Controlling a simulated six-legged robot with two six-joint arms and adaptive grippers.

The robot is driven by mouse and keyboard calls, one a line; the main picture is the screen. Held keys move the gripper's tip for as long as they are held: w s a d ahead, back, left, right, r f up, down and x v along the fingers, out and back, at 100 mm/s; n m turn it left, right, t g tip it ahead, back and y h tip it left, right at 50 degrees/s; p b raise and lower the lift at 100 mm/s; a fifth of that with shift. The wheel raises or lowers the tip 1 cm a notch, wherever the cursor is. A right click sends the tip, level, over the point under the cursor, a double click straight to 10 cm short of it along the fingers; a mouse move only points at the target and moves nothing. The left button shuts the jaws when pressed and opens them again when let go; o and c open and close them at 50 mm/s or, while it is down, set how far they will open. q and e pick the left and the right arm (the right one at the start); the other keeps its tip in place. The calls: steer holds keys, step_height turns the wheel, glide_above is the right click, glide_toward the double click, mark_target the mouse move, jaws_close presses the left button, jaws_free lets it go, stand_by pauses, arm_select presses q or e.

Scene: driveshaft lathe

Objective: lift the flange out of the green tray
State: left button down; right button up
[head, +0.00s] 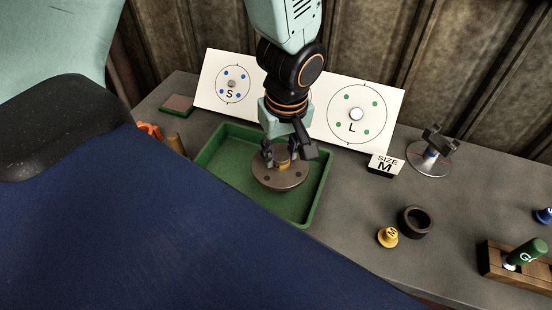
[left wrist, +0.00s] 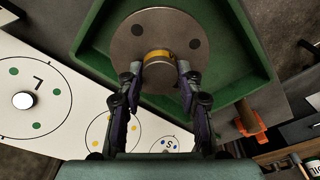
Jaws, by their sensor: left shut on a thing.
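The flange (head: 267,180) is a round brownish-grey metal disc with dark holes and a raised hub with a yellow band. It shows within the walls of the green tray (head: 208,157) in the head view. My left gripper (head: 282,157) comes down from above and is shut on the flange's hub. In the left wrist view its two fingers (left wrist: 160,68) press on either side of the hub, and the flange (left wrist: 165,28) lies across the tray (left wrist: 262,62). I cannot tell whether the disc touches the tray floor. My right gripper is not in view.
An orange object (head: 148,131) is left.

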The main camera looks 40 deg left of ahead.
arm_select(q)
steer(key=shift+r+p, duration=3.15)
steer(key=shift+r, duration=0.45)
steer(key=shift+f, duration=0.15)
